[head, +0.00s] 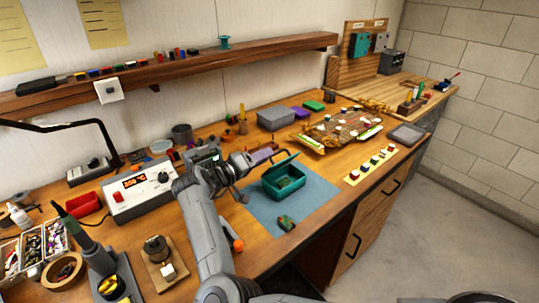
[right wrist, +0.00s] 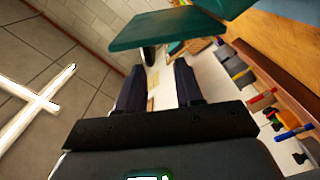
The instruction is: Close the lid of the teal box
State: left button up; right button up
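The teal box (head: 287,184) sits on a blue mat (head: 250,213) on the workbench, holding small items I cannot make out. Its lid (head: 276,165) stands open, raised along the back-left side. My right gripper (head: 244,164) is behind and left of the box, close to the lid. In the right wrist view its two dark fingers (right wrist: 157,75) are apart with nothing seen between them. The teal lid (right wrist: 165,30) crosses just past the fingertips there; I cannot tell if they touch it. My left gripper is not in view.
A small green circuit board (head: 286,223) lies on the mat before the box. A grey box (head: 276,118) and the racecar chassis (head: 338,129) are behind. A shelf (head: 170,72) runs above the bench.

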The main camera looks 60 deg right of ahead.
jog(key=b+v, duration=0.1)
jog(key=v, duration=0.6)
